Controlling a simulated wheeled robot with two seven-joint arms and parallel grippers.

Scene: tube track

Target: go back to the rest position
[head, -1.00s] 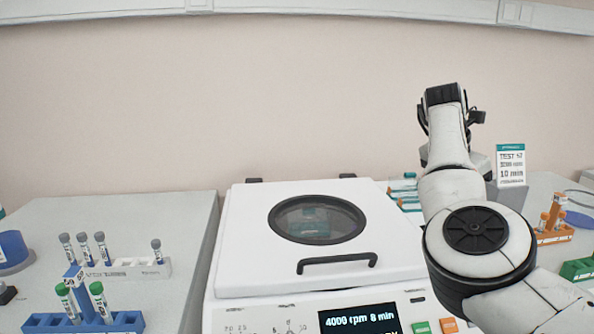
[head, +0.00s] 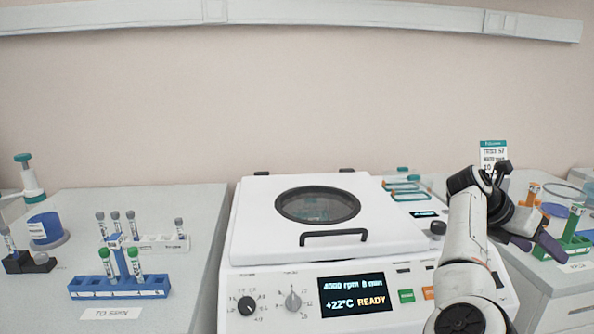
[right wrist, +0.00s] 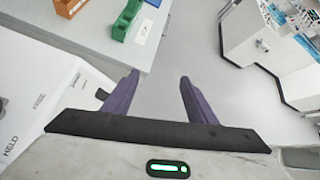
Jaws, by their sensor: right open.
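My right gripper (head: 534,246) is to the right of the centrifuge in the head view, low and near the front edge of the right counter. In the right wrist view its two purple fingers (right wrist: 160,98) are spread apart with nothing between them, over the floor beside the counter. My left gripper does not show in either view.
The white centrifuge (head: 255,240) has its lid closed, and its display (head: 355,295) reads READY. A blue rack (head: 120,288) with tubes stands on the left counter (head: 190,212). A green rack (head: 575,246) stands on the right counter, near my right gripper. Open floor (right wrist: 215,75) shows in the right wrist view.

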